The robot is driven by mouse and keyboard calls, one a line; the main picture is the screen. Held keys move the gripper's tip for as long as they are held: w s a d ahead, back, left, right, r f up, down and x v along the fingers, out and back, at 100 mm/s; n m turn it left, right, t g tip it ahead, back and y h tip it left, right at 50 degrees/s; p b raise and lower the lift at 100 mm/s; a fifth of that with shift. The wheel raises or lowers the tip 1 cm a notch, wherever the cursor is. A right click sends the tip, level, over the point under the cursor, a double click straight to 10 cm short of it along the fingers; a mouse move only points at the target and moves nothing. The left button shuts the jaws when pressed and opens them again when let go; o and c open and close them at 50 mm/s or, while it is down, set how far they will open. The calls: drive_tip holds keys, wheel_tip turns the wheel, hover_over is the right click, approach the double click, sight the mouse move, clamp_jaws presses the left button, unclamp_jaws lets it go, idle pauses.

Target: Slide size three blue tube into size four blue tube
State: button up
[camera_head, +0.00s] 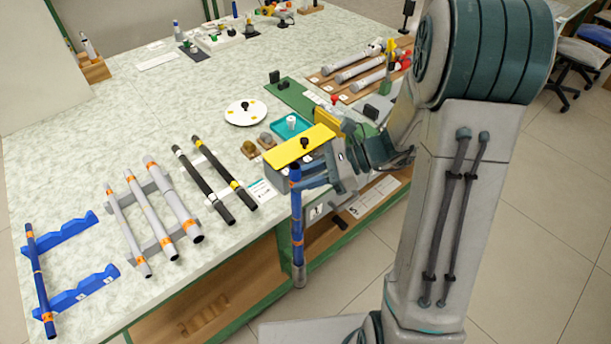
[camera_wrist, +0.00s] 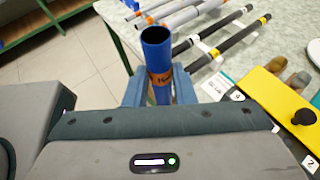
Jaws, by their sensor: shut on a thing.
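My gripper (camera_head: 298,180) is shut on a blue tube (camera_head: 297,220), held upright in front of the table's front edge. The held tube has orange bands and a grey lower end. In the wrist view its open, hollow top (camera_wrist: 157,42) faces up, with an orange label below the rim and the gripper fingers on both sides. Another, thinner-looking blue tube (camera_head: 38,275) with orange bands lies across the blue rack (camera_head: 80,294) at the table's left. I cannot read the size on either tube.
Grey tubes (camera_head: 140,225) and black rods (camera_head: 206,187) lie on racks between the blue rack and my gripper. A yellow block (camera_head: 290,150) with a black knob is close beside the gripper. A teal tray (camera_head: 285,131) stands behind it. Floor in front is clear.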

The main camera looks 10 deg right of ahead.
wheel_tip(320, 180, down, 7)
drive_tip(key=b, duration=0.5)
idle(1.8)
drive_tip(key=o, duration=0.9)
drive_tip(key=shift+r, duration=0.15)
drive_tip(key=shift+c, duration=0.2)
drive_tip(key=shift+d, duration=0.1)
drive_tip(key=v, duration=1.3)
drive_tip(key=shift+d+r, duration=0.15)
drive_tip(key=shift+d, duration=0.15)
drive_tip(key=s+a+r+n+t+h+p, duration=0.1)
drive_tip(key=s+r+n+h, duration=0.2)
drive_tip(key=s+n+h, duration=0.3)
drive_tip(key=s+a+r+n+t+h+p, duration=0.1)
drive_tip(key=s+a+r+n+h+p, duration=0.1)
drive_tip(key=s+n+h, duration=0.4)
drive_tip(key=r+n+h, duration=0.1)
drive_tip(key=n, duration=0.4)
drive_tip(key=shift+r+n+t+p, duration=0.15)
drive_tip(key=shift+n+t+p, duration=0.15)
drive_tip(key=shift+n+t, duration=0.1)
